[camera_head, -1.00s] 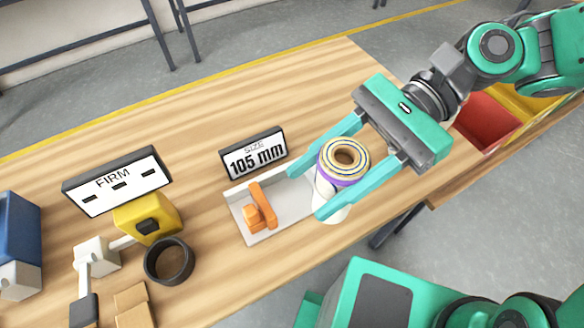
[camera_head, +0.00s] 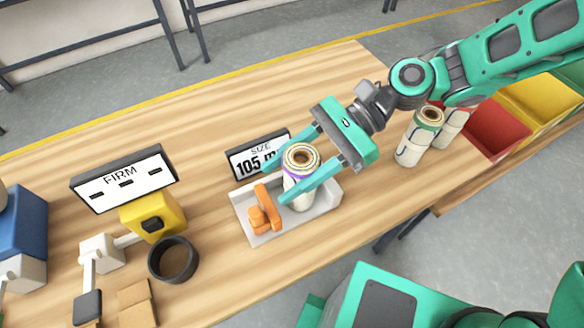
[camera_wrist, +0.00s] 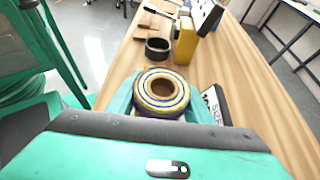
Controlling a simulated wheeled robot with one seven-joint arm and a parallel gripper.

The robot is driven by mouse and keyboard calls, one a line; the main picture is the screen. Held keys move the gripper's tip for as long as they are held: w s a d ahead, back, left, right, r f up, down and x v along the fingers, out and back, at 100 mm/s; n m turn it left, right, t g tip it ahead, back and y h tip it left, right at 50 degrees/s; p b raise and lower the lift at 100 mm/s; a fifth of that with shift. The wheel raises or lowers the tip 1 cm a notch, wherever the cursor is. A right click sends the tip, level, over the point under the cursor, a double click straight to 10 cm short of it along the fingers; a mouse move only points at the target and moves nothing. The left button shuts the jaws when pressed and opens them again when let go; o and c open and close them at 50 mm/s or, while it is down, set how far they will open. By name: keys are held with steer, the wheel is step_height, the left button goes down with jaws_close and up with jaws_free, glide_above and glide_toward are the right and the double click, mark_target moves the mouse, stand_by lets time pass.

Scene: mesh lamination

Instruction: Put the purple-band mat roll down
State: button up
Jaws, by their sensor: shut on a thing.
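The purple-band mat roll (camera_head: 298,187) is upright, white with a purple band below its ringed top. It is between the fingers of my gripper (camera_head: 291,178), which is shut on it. The roll is over or in the grey tray (camera_head: 326,202), right of the orange clamp piece (camera_head: 262,213). I cannot tell whether its base touches the tray floor. In the wrist view the roll's ringed top (camera_wrist: 161,91) shows between the fingers.
A size display (camera_head: 255,155) stands behind the tray. A black ring (camera_head: 174,260) and a yellow device (camera_head: 153,216) are to the left. Two other rolls (camera_head: 417,137) stand at the right near red (camera_head: 493,131) and yellow bins. The table behind is clear.

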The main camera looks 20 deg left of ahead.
mark_target(317, 154)
steer(key=shift+f, duration=0.1)
steer(key=o, duration=1.2)
steer(key=v, duration=1.2)
steer(key=shift+d, duration=0.1)
steer(key=shift+w, duration=0.1)
